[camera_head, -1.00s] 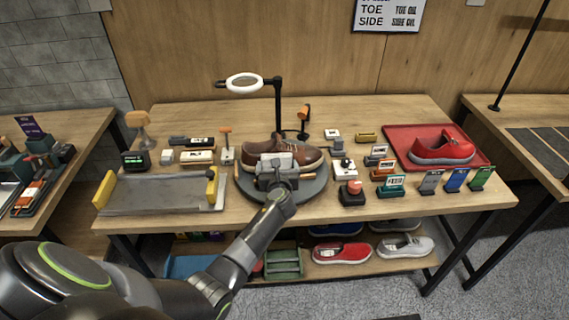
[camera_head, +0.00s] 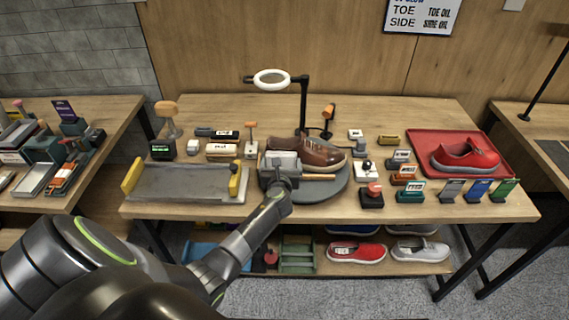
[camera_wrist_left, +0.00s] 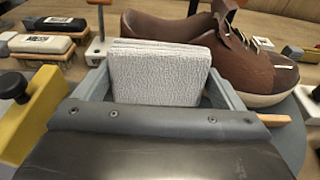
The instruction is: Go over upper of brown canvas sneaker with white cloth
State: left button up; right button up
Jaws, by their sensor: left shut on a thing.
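The brown sneaker (camera_head: 318,153) rests on the round grey turntable (camera_head: 325,190), its toe to the right. My left gripper (camera_head: 283,165) is in front of the shoe's left part and hides some of it. In the left wrist view, my left gripper (camera_wrist_left: 160,88) is shut on a folded white cloth (camera_wrist_left: 158,76). The sneaker (camera_wrist_left: 245,62) shows right behind the cloth there, with its brown upper and pale sole. Whether the cloth touches the upper is unclear. My right gripper is not in view.
A ring lamp (camera_head: 271,79) stands behind the turntable. A grey tray (camera_head: 185,183) with yellow ends lies to the left. Small labelled blocks and a red button (camera_head: 374,189) crowd the right side. A red sneaker (camera_head: 467,154) sits on a red tray (camera_head: 419,143).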

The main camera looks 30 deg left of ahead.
pick_arm(q)
jog(key=shift+d, duration=0.1)
jog(key=shift+s+d+r+p, duration=0.2)
jog(key=shift+s+p, duration=0.1)
jog(key=shift+p, duration=0.1)
jog(key=p+v, duration=0.2)
jog(key=v, duration=0.1)
jog(key=shift+s+d, duration=0.1)
jog(key=shift+s, duration=0.1)
jog(key=shift+p+v, duration=0.35)
jog(key=shift+v, duration=0.45)
jog(key=shift+p+v, duration=0.55)
jog(key=shift+v, duration=0.3)
jog(key=shift+s+d+r, duration=0.15)
jog(key=shift+s+d, duration=0.2)
jog(key=shift+s, duration=0.25)
